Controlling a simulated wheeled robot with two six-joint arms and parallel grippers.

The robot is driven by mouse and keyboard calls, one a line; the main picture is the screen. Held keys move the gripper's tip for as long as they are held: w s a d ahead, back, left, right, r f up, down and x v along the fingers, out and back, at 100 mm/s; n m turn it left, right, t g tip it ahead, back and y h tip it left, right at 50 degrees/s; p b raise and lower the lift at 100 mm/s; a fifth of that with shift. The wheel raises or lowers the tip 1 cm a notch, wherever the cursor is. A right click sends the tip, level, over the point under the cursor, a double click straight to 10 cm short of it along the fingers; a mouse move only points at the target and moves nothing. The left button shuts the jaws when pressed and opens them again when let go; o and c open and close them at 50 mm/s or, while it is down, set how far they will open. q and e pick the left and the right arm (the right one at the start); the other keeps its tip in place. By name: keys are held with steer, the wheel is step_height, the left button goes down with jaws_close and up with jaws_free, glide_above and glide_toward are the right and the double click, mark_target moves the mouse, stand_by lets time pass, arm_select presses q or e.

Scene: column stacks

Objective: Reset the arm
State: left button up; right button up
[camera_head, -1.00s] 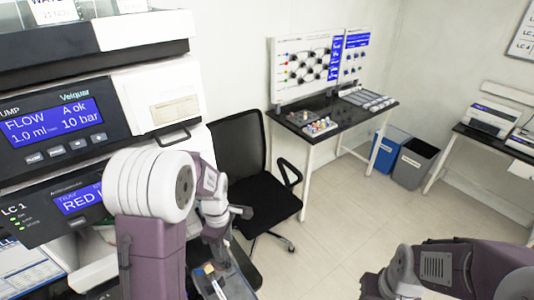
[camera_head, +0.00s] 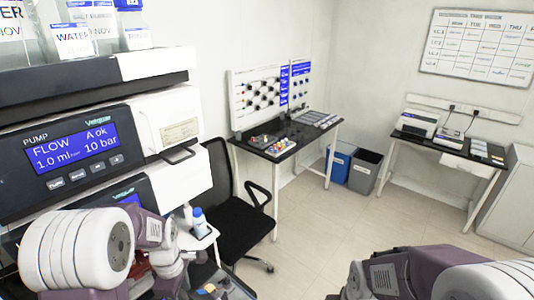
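My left arm (camera_head: 85,250) comes in at the lower left, in front of the instrument stack. Its gripper is hidden or below the picture edge. My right arm (camera_head: 430,275) shows at the bottom right, and its gripper is not in view. Nothing can be seen held by either arm.
The stack with the pump unit (camera_head: 75,155) stands close on the left, with water bottles (camera_head: 68,28) on top. A black chair (camera_head: 240,215) stands beside it. A black table (camera_head: 285,140), blue bin (camera_head: 337,166) and grey bin (camera_head: 364,171) stand further back. The middle floor is clear.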

arm_select(q)
steer(key=s+d+f+m+t+b, duration=0.1)
steer(key=s+d+f+m+b, duration=0.5)
steer(key=m, duration=1.1)
step_height(320, 180, down, 2)
steer(key=shift+s+f+b, duration=0.1)
steer(key=shift+s+b, duration=0.9)
steer(key=shift+b, duration=0.25)
